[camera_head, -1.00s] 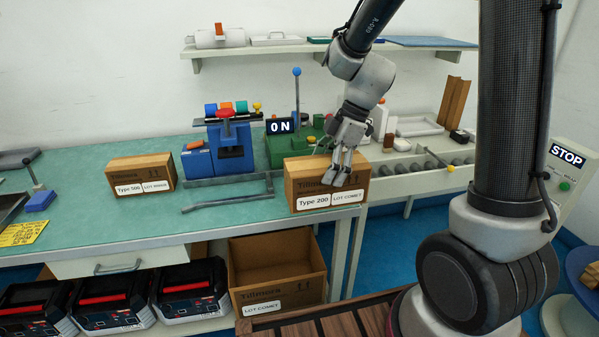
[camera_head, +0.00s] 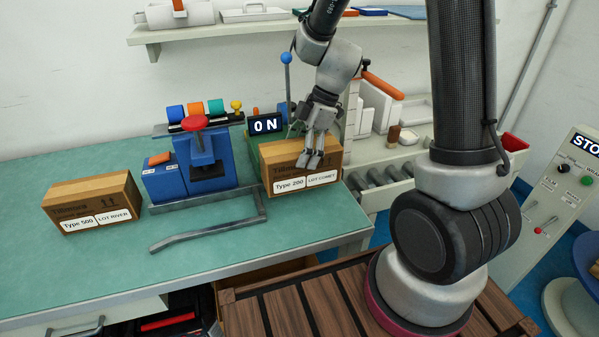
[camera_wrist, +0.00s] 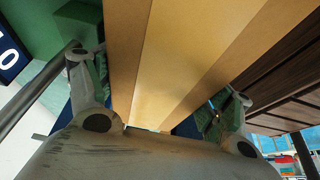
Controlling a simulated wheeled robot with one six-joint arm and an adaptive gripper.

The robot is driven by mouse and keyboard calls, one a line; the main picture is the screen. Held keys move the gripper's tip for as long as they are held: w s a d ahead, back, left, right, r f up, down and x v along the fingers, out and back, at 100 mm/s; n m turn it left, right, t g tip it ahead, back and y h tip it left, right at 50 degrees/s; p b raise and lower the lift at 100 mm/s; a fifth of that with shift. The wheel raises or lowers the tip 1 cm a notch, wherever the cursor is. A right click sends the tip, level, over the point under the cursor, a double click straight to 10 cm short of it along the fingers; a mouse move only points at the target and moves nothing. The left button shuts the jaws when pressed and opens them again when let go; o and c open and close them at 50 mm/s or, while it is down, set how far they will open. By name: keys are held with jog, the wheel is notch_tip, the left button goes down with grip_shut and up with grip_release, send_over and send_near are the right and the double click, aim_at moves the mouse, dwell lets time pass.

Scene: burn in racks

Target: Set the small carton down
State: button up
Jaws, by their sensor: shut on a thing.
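The small brown carton (camera_head: 305,170) carries labels reading Type 200 and LOT COMET. It appears upright at the right end of the green bench, beside the blue vise. My gripper (camera_head: 311,160) reaches down from above and is shut on it. In the wrist view the carton's tan top (camera_wrist: 190,50) fills the middle, with a finger of my gripper (camera_wrist: 160,95) on each side. Whether the carton's underside touches the bench cannot be told. A second carton (camera_head: 92,203), labelled Type 500 and LOT RIVER, stands on the left of the bench.
A blue vise (camera_head: 205,160) with a bent grey bar (camera_head: 215,233) stands left of the held carton. Rollers (camera_head: 385,180) lie to the right. Bare green bench (camera_head: 110,270) lies in front.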

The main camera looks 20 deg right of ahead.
jog(key=shift+f, duration=2.8)
jog(key=o, duration=1.4)
jog(key=shift+f, duration=0.1)
